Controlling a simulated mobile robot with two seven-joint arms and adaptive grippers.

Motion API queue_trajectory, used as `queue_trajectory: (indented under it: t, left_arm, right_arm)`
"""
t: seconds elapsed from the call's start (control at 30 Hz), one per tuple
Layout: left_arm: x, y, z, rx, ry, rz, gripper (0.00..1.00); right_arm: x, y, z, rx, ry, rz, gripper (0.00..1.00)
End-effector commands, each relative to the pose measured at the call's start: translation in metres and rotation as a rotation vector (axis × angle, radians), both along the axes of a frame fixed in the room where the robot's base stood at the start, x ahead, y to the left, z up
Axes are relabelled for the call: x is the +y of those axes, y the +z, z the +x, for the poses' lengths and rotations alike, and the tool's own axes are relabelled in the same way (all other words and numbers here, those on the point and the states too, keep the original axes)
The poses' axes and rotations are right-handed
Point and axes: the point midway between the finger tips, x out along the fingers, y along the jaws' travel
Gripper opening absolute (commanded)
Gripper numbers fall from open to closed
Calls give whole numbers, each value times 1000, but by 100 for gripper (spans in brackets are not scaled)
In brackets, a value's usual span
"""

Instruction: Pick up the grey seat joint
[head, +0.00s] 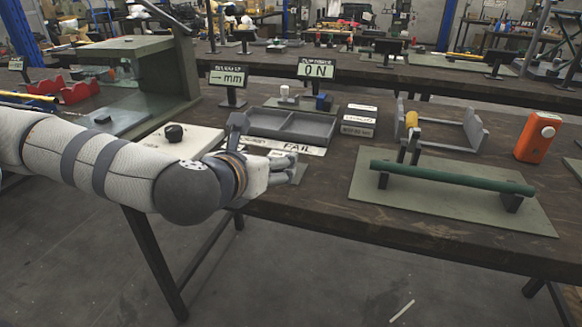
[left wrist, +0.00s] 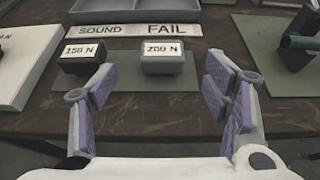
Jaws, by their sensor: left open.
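My left gripper (head: 292,170) reaches in from the left over the front edge of the bench and is empty. In the left wrist view its fingers (left wrist: 160,75) stand wide apart, with the block marked 200 N (left wrist: 162,65) ahead between the tips. The block marked 150 N (left wrist: 82,58) is near the left finger. I cannot tell for certain which thing is the grey seat joint. A small grey piece with a white knob (head: 284,97) stands behind the grey two-part tray (head: 290,125). My right gripper is not in view.
A SOUND/FAIL strip (left wrist: 140,30) lies before the tray. To the right are a grey frame with a yellow roller (head: 440,130), a green bar (head: 450,178) on a mat (head: 380,205), and an orange device (head: 537,137). A white box with a black knob (head: 183,140) is left.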

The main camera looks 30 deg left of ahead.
Motion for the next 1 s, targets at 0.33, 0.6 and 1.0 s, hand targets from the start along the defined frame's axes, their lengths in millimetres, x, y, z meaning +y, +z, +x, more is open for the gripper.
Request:
queue_trajectory:
  t: [0.33, 0.6, 1.0]
  left_arm:
    - [9, -18, 39, -4, -3, 2, 70]
    - [16, -31, 74, -7, -3, 1, 70]
    - [16, -30, 74, -8, -4, 1, 20]
  right_arm:
    - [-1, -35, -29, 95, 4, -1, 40]
    - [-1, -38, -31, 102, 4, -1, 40]
    - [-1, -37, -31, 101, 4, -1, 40]
